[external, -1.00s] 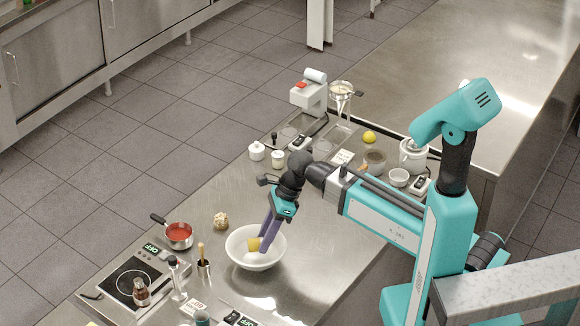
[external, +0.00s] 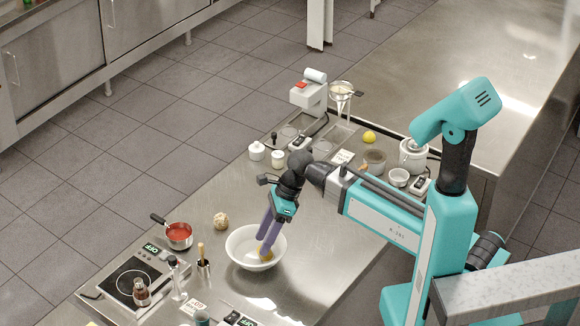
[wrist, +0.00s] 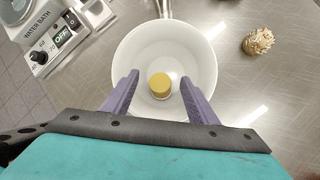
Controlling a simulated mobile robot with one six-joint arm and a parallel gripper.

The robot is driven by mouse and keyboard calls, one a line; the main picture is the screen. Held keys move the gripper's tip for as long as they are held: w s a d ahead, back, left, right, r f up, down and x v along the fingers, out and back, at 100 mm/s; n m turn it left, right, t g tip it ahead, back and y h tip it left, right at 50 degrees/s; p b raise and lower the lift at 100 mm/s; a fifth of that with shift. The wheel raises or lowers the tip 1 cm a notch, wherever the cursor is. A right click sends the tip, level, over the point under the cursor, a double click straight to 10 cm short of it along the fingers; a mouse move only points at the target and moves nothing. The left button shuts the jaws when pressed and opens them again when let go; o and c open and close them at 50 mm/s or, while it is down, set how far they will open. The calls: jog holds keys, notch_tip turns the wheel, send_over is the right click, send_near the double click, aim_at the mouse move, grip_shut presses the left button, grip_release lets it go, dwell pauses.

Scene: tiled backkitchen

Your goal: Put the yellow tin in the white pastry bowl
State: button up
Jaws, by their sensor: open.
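The white pastry bowl (external: 238,248) stands on the steel counter, and it fills the middle of the wrist view (wrist: 135,50). The yellow tin (wrist: 160,85) rests inside the bowl, on its floor. In the external view the tin (external: 266,256) is partly hidden behind my fingers. My gripper (external: 265,247) reaches down into the bowl with its purple fingers apart. In the wrist view the fingers of my gripper (wrist: 160,82) stand on either side of the tin, with gaps between them and it.
A red-filled pan (external: 179,236) and a hot plate (external: 133,280) stand left of the bowl. A brown, crumpled-looking lump (external: 221,221) lies behind it. A pot with a wooden handle (external: 203,263) stands close to its left. Counter to the bowl's right is clear.

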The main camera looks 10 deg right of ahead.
notch_tip(320, 180, up, 7)
jog(key=p, duration=0.6)
dwell(0.7)
